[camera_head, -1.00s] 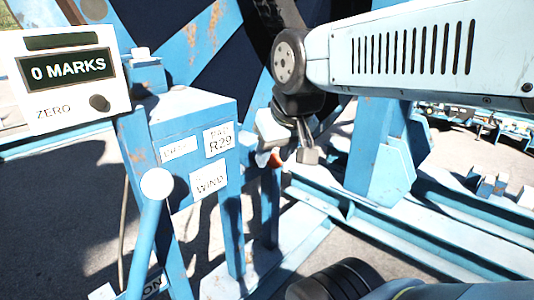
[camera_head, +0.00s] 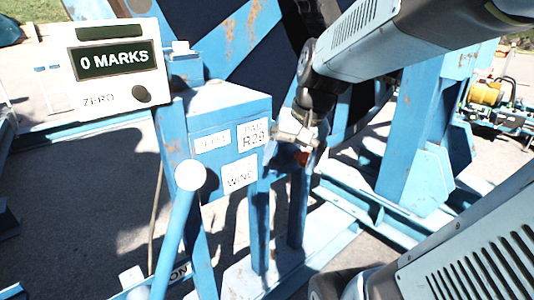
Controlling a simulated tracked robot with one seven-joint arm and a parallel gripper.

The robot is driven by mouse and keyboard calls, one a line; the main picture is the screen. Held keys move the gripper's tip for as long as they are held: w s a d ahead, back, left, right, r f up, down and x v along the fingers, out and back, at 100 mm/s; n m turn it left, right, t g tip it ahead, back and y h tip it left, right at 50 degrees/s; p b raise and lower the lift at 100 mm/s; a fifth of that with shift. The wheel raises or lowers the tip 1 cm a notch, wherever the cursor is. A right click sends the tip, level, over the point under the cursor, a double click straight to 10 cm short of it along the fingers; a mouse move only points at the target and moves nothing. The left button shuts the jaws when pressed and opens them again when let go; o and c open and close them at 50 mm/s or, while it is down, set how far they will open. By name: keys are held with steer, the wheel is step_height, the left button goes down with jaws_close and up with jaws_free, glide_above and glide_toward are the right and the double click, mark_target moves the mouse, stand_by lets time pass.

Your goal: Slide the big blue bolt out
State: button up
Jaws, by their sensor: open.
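My gripper (camera_head: 292,142) is at the right side of the blue cabinet (camera_head: 228,105), close to its upper right edge. Its jaws are open, and they are small and partly lost against the dark background. A small orange-red piece (camera_head: 302,158) shows just below the jaws; I cannot tell what it belongs to. I cannot make out the big blue bolt with certainty; it may be hidden behind my gripper or the cabinet. I cannot tell whether my gripper touches anything.
A counter box (camera_head: 117,65) reading "0 MARKS" stands at upper left. A blue lever with a white knob (camera_head: 190,175) rises in front of the cabinet. A blue upright (camera_head: 415,140) and floor beams stand to the right. A yellow reel (camera_head: 486,93) lies farther off.

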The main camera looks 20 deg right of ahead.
steer(key=w+d+f+m+g+y, duration=0.2)
steer(key=w+f+m+y, duration=0.2)
steer(key=w+f+m, duration=0.25)
steer(key=m+t+y, duration=0.3)
steer(key=m+t, duration=1.2)
steer(key=m, duration=0.7)
glide_toward(306, 161)
steer(key=d+f, duration=0.1)
steer(key=d, duration=0.3)
steer(key=shift+n, duration=0.25)
steer(key=x, duration=0.9)
steer(key=a+x, duration=0.1)
steer(key=x, duration=0.3)
steer(key=shift+f, duration=0.3)
steer(key=shift+c, duration=0.2)
